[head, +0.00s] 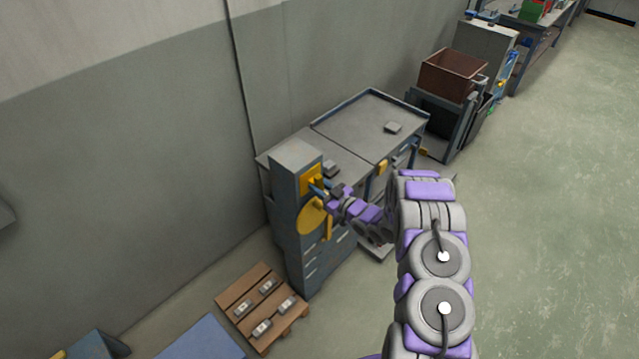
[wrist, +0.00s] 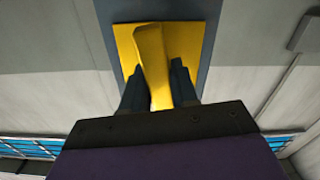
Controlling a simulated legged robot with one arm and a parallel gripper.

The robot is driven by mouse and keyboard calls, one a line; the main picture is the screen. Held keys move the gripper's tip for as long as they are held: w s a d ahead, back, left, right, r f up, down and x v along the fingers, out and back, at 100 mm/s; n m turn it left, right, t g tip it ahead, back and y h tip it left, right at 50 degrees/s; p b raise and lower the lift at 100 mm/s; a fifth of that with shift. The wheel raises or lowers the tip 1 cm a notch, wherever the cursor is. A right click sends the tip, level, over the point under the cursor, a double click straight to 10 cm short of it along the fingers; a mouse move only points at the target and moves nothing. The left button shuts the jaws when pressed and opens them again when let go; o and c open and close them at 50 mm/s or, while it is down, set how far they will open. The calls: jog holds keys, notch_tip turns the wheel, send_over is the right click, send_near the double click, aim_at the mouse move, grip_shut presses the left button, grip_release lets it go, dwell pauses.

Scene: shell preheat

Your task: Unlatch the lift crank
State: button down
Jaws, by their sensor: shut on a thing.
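A grey-blue column (head: 284,200) stands by the wall with a yellow plate (head: 311,176) near its top. Below the plate is a round yellow disc (head: 309,218), with a yellow handle (head: 329,226) at its right side. My gripper (head: 320,190) is at the yellow plate, reached from the right. In the wrist view, a yellow lever (wrist: 152,60) stands out from the plate (wrist: 125,40), and the two dark fingers of my gripper (wrist: 156,85) are on either side of it, shut on it. The lever's lower end is hidden by the gripper body.
A grey bench (head: 350,125) with a raised rim is behind the column. A wooden pallet (head: 258,312) with several grey parts lies on the floor at lower left, beside a blue surface (head: 205,340). A brown bin (head: 452,76) stands farther back. The floor at right is clear.

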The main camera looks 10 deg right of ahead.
jog(key=shift+f+m+p, duration=0.1)
jog(key=shift+m+p, duration=0.3)
jog(key=shift+m, duration=0.5)
jog(key=c, duration=1)
grip_release()
jog(key=shift+o, duration=0.2)
jog(key=shift+d, duration=0.1)
jog(key=v, duration=1.7)
jog(key=shift+d, duration=0.15)
